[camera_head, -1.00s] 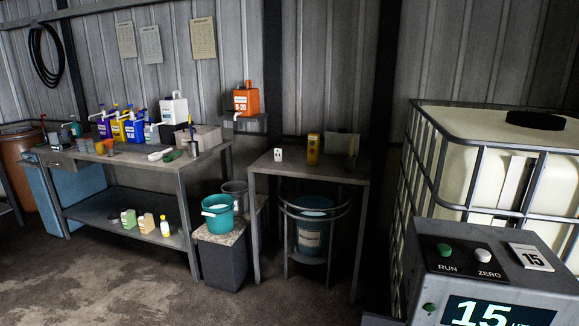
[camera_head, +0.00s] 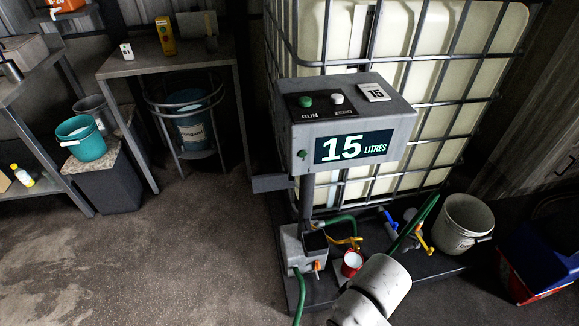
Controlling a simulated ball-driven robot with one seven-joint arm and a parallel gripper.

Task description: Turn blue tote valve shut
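The caged tote (camera_head: 420,85) stands at the right of the camera_head view, its pale walls behind metal bars. A small blue handle (camera_head: 389,219) shows low at its front, beside a green hose (camera_head: 416,222). It looks like the blue valve handle, but it is too small to tell whether it is open or shut. Pale rounded links of my arm reach in from the bottom edge, below the blue handle. My gripper is not in view.
A grey meter box (camera_head: 352,110) reads 15 litres and stands in front of the tote. Yellow handles (camera_head: 425,243) and an orange-handled valve (camera_head: 317,266) are close by. A pale bucket (camera_head: 463,225) and red and blue bins (camera_head: 540,255) stand right. The floor at left is clear.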

